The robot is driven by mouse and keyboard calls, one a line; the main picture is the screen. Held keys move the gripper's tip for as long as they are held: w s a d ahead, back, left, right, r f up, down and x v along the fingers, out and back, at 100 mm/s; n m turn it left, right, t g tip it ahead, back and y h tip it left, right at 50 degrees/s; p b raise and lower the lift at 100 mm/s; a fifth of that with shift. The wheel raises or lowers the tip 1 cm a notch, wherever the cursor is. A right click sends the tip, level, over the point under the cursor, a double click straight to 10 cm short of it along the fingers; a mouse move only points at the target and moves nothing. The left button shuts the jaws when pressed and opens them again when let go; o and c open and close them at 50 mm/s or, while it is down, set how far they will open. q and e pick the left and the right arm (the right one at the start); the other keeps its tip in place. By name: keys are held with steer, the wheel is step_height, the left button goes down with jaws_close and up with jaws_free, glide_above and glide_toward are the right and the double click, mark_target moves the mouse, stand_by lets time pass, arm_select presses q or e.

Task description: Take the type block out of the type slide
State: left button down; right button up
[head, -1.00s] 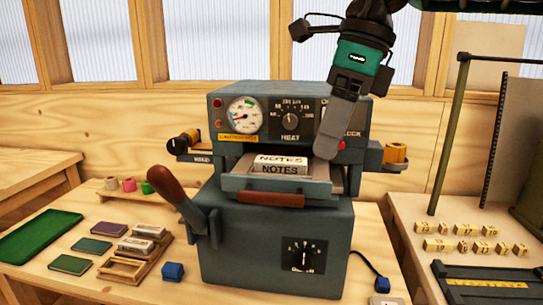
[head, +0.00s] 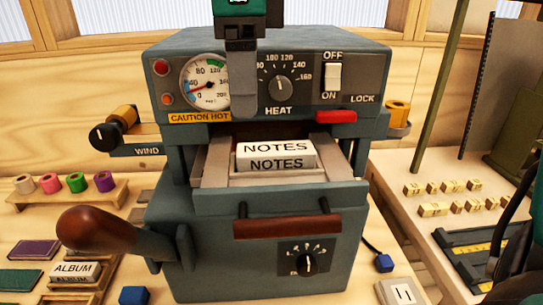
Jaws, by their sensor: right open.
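The type block (head: 275,156), white and lettered NOTES on top and front, sits in the grey type slide (head: 217,165) of the press in the head view. The slide is pulled out at the front of the press and has a red-brown handle (head: 287,227). My right gripper (head: 244,112) comes down from the top with its fingers pointing down, in front of the control panel between gauge and dial. It is open and empty, above and slightly left of the block, apart from it. One finger largely hides the other. My left gripper is not in view.
The press (head: 165,220) has a lever with a brown knob (head: 100,230) at its left. An ALBUM block (head: 75,270) lies in a wooden holder at lower left. Foil rolls (head: 75,182) stand on a rack at left. Small number blocks (head: 433,209) lie at right.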

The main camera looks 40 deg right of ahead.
mark_target(249, 149)
step_height(249, 149, down, 3)
steer(key=shift+f, duration=0.2)
steer(key=shift+w+d+f, duration=0.1)
steer(key=shift+d+f, duration=0.1)
steer(key=shift+f, duration=1.1)
steer(key=shift+w+d+f, duration=0.1)
steer(key=shift+d+f, duration=0.1)
steer(key=shift+f, duration=1.1)
steer(key=shift+c, duration=0.4)
jaws_close()
steer(key=shift+r, duration=0.1)
